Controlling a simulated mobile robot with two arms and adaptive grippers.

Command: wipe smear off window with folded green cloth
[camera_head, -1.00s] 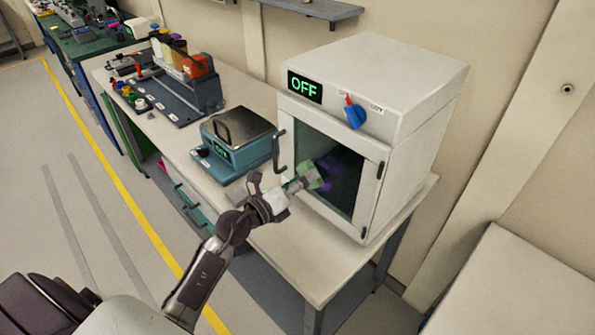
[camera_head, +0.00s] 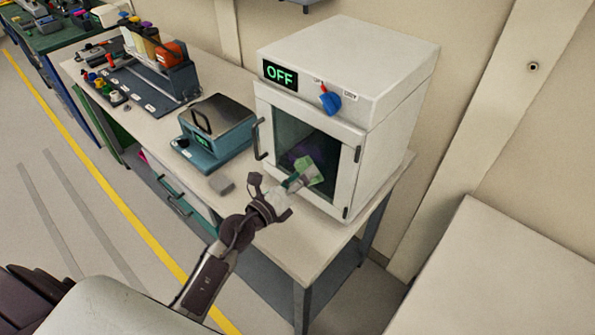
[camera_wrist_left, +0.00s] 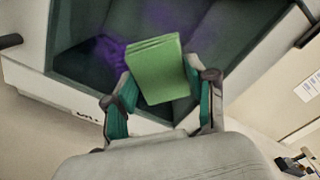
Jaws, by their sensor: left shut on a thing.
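The folded green cloth (camera_head: 313,168) is held by my left gripper (camera_head: 296,181) in front of the oven-like cabinet's dark window (camera_head: 290,130). In the left wrist view the cloth (camera_wrist_left: 160,72) sits between the two fingers of the left gripper (camera_wrist_left: 166,92), which is shut on it. A purple smear (camera_head: 294,156) shows on the window, left of and above the cloth. In the left wrist view, purple patches (camera_wrist_left: 103,52) show left of and beyond the cloth. The cloth hides part of the window; I cannot tell whether it touches the glass. My right gripper is not in view.
A pale surface (camera_head: 500,270) lies at right.

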